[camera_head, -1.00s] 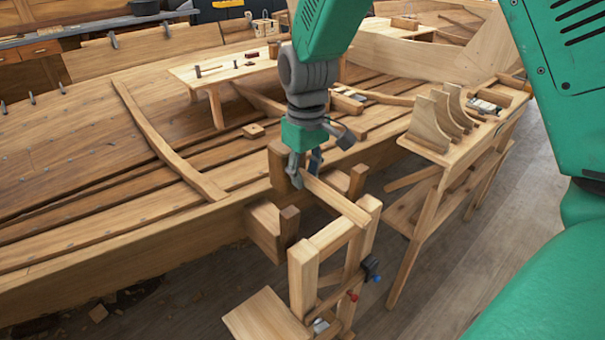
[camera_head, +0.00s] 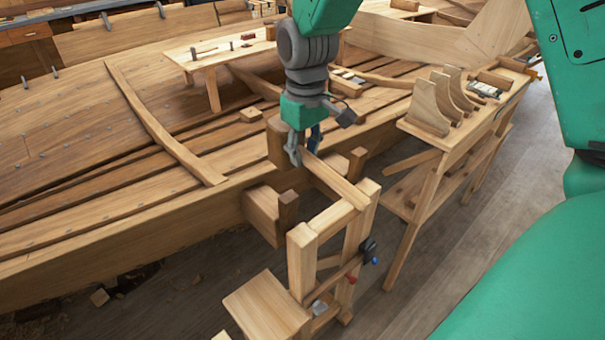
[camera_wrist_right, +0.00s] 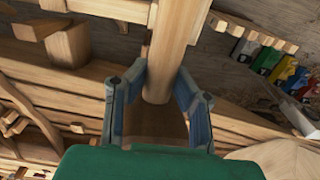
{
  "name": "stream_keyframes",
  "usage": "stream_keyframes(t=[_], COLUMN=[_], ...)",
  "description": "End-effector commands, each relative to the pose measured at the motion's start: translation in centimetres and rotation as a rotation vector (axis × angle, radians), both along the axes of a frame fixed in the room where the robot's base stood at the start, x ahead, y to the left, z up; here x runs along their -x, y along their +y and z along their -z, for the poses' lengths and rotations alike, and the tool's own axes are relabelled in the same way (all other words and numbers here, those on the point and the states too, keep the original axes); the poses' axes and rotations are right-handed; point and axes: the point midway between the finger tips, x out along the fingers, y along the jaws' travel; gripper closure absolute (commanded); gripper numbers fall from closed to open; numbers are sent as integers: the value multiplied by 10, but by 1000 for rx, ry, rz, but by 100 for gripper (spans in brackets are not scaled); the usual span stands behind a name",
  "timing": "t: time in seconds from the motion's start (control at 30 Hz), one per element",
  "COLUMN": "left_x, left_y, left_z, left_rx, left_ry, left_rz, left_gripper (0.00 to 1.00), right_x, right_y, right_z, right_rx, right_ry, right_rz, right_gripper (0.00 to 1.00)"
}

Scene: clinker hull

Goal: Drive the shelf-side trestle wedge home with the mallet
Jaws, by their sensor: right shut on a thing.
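My right gripper (camera_head: 304,150) is shut on the light wooden mallet handle (camera_head: 338,182), close to what looks like the brown mallet head (camera_head: 276,142). The handle slants down to the right, over the trestle. In the right wrist view the round handle (camera_wrist_right: 172,45) runs between both fingers of the gripper (camera_wrist_right: 157,98). The shelf-side wedge looks like the dark upright block (camera_head: 357,160) right of the handle; it shows in the wrist view as a brown block (camera_wrist_right: 70,47), apart from the handle. Another dark block (camera_head: 289,207) stands left. The left gripper is out of view.
The light trestle frame (camera_head: 301,258) stands in front, near a low wooden block (camera_head: 265,305). A shelved bench (camera_head: 455,148) with curved pieces is at right. The planked hull (camera_head: 85,190) fills the left. Floor is clear between trestle and bench.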

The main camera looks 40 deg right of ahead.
Motion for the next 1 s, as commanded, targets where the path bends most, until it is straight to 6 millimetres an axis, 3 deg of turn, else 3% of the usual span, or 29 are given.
stream_keyframes(t=[0.03, 1.0], left_x=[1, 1], left_y=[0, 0], left_z=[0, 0], left_rx=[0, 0], left_ry=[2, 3], left_rz=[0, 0], left_gripper=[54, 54], right_x=[5, 7], right_y=[0, 3], right_z=[7, 9], right_rx=[-1, -1], right_ry=[16, 16], right_rz=[0, 1], right_gripper=[100, 100])
